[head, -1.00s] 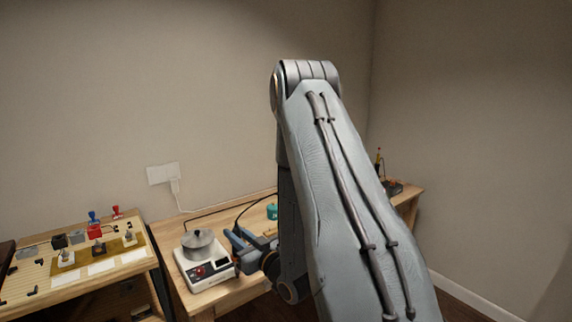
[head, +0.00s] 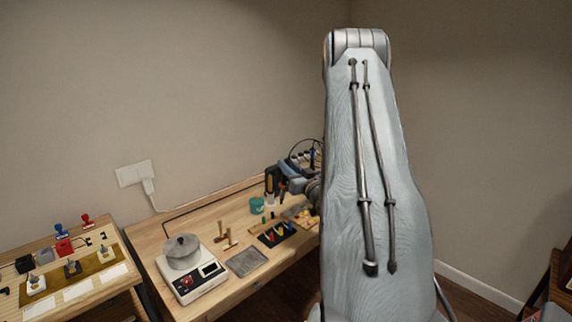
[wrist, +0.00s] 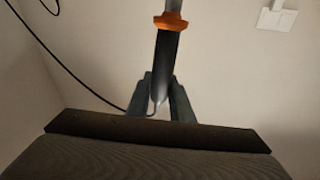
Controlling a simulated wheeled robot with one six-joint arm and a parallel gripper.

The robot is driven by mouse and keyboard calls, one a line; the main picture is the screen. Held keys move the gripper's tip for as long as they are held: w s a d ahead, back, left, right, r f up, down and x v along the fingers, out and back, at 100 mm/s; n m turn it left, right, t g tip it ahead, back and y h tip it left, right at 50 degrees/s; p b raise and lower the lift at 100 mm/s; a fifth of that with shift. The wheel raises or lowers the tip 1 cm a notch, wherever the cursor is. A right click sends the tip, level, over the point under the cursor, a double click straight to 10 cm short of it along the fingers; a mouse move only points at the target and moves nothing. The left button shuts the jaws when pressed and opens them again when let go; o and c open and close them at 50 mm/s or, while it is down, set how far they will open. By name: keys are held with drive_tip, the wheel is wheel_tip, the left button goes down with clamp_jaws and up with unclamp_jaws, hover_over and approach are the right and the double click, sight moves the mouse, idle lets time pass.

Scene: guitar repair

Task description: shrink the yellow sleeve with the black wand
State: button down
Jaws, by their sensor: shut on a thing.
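My gripper (wrist: 161,95) is shut on the black wand (wrist: 165,65) in the wrist view. The wand has an orange collar (wrist: 170,21) and a grey metal part beyond it that leaves the top of the picture. In the head view my gripper (head: 291,182) is above the back right of the bench, partly hidden by my arm. A black and orange upright shape stands beside it; I cannot tell whether it is the wand. Small coloured pieces, yellow among them, lie on a dark mat (head: 268,241); I cannot tell which is the yellow sleeve.
The wooden bench (head: 210,220) holds a white device with a metal pot (head: 182,252), a grey plate (head: 247,261) and a teal pot (head: 256,206). A second bench stands at the left. A black cable (wrist: 75,70) hangs at left in the wrist view.

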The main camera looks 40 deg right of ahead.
drive_tip(key=shift+w+a+f+b, duration=0.1)
drive_tip(key=shift+a+f+b, duration=0.15)
drive_tip(key=shift+f, duration=0.4)
wheel_tip(320, 180, down, 7)
drive_tip(key=b, duration=0.4)
drive_tip(key=shift+d+r, duration=0.1)
drive_tip(key=shift+f, duration=0.2)
idle(6.3)
